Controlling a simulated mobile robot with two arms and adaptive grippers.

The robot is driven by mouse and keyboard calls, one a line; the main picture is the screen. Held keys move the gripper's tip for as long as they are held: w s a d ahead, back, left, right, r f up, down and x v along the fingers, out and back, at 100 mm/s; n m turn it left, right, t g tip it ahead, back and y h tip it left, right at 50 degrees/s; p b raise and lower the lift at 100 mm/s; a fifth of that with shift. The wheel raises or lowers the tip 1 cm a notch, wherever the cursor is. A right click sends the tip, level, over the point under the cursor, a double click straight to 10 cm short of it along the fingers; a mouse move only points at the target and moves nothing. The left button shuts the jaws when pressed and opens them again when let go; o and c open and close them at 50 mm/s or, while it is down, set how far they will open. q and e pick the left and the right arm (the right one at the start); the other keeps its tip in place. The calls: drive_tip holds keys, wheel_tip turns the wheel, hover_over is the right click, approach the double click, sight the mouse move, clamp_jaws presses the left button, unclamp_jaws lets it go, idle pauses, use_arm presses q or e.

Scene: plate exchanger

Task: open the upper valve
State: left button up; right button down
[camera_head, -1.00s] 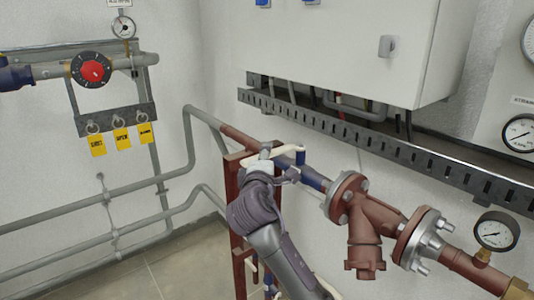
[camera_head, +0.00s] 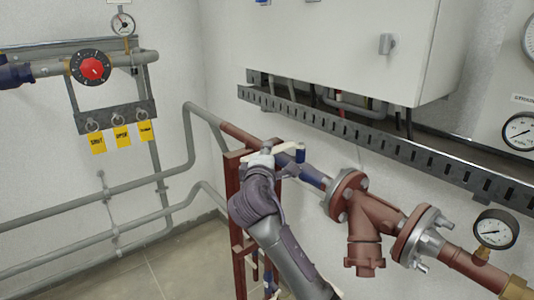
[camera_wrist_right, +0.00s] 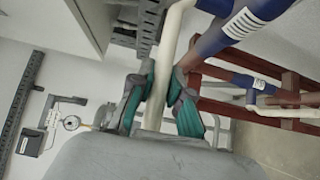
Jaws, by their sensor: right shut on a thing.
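The upper valve is a blue valve (camera_head: 312,176) on the reddish-brown pipe, with a cream lever (camera_head: 288,146). My right gripper (camera_head: 264,150) is at the lever, and its fingertips are mostly hidden by my wrist in the head view. In the right wrist view, my right gripper (camera_wrist_right: 160,92) has its teal-padded fingers shut on the cream lever (camera_wrist_right: 173,35) from both sides. The blue valve body (camera_wrist_right: 240,25) is at the upper right there. My left gripper is in neither view.
A brown frame (camera_head: 237,195) stands below the pipe. A second blue valve with a cream lever (camera_wrist_right: 283,114) is lower on it. A flanged strainer (camera_head: 365,225) and gauge (camera_head: 494,229) lie to the right. A cabinet (camera_head: 345,45) and slotted tray (camera_head: 390,145) are above.

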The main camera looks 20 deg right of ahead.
sight(279, 152)
drive_tip(key=shift+s+y+p, duration=0.2)
drive_tip(key=shift+y+p, duration=0.1)
drive_tip(key=shift+p, duration=0.25)
drive_tip(key=s+n+y+p, duration=0.1)
drive_tip(key=p, duration=0.1)
drive_tip(key=s+d+n+t+y+p, duration=0.1)
drive_tip(key=y+p, duration=0.1)
drive_tip(key=s+d+n+y+p, duration=0.1)
drive_tip(key=n+y+p, duration=0.1)
drive_tip(key=shift+s+d+r+t, duration=0.1)
drive_tip(key=shift+s+r+t, duration=0.05)
drive_tip(key=shift+t, duration=0.15)
drive_tip(key=shift+s+d+f+n+y+p, duration=0.15)
drive_tip(key=shift+s+d+n+y+p, duration=0.2)
drive_tip(key=shift+n+y+p, duration=0.4)
drive_tip(key=shift+s+d+f+n+y+p, duration=0.1)
drive_tip(key=shift+s+d+n+y+p, duration=0.3)
drive_tip(key=shift+y, duration=0.65)
drive_tip(key=shift+a, duration=0.1)
drive_tip(key=c, duration=1.1)
unclamp_jaws()
drive_tip(key=s+d, duration=0.1)
drive_tip(key=s, duration=1.1)
